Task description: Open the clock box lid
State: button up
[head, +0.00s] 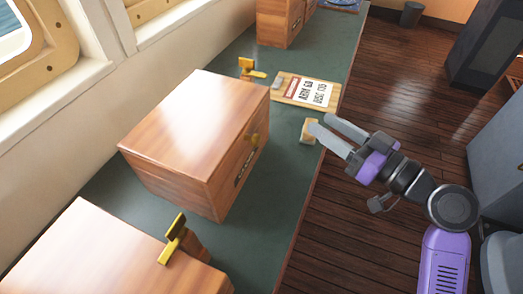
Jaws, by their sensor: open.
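A large wooden box (195,115) stands on the green countertop in the middle of the head view. Its flat top is shut. A brass catch (255,138) and a small dark plate (243,168) are on its right-hand face. No label shows which box is the clock box. My gripper (318,123) is open and empty, to the right of this box and apart from it. It is over the counter's right edge, with its fingers pointing up-left toward the counter. A small pale wooden block (308,134) is by its fingertips; whether they touch cannot be told.
Another wooden box (100,255) with a brass piece (172,240) is at the lower left. A further wooden box (280,20) stands at the back. A clipboard with a lettered card (312,92) and a brass fitting (250,70) lie between. Dark plank floor (400,80) is open at right.

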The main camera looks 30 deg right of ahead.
aim_at(259, 142)
jog(key=s+a+n+g+y, duration=0.3)
jog(key=s+a+n+y, duration=0.1)
jog(key=a+n+y, duration=0.35)
jog(key=shift+m+h, duration=0.25)
jog(key=shift+h, duration=0.2)
jog(key=shift+a+p+x, duration=0.25)
jog(key=shift+p+x, duration=0.65)
jog(key=shift+x, duration=3.3)
jog(key=shift+s, duration=0.2)
grip_shut()
